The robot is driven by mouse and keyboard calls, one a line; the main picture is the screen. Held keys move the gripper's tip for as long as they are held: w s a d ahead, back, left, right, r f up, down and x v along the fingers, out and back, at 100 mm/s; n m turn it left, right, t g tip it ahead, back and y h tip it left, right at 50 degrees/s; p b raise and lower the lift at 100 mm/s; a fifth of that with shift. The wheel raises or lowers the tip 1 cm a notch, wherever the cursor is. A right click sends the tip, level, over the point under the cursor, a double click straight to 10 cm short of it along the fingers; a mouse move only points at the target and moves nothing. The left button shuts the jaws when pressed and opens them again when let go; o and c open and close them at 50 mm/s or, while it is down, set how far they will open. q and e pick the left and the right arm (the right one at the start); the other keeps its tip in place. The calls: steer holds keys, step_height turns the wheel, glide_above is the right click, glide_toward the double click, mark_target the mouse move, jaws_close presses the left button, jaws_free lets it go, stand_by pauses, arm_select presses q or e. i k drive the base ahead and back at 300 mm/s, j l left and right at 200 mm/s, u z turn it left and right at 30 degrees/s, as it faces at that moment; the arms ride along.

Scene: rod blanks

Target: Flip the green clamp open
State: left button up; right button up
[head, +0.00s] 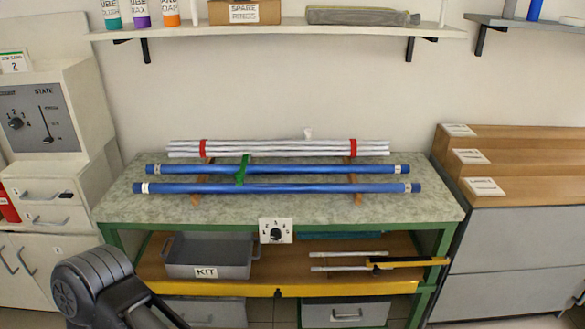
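The green clamp (242,170) is on the workbench, left of the middle. It is a narrow green piece that crosses the upper blue rod (300,169) and reaches the lower blue rod (290,188). It looks laid down across the rods, but it is too small to see its latch or hinge. Both blue rods lie level on brown supports (357,190). One of my dark arm links shows at the lower left, well apart from the clamp. Neither gripper is in view.
Silver rods (280,148) with red bands lie behind the blue ones. The bench top (420,208) is bare at its front and right. Below are a grey KIT bin (210,258) and a yellow-handled tool (405,263). A shelf (280,29) hangs above; a control panel (40,117) stands left.

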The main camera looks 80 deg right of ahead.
mark_target(239, 177)
steer(key=z, duration=2.25)
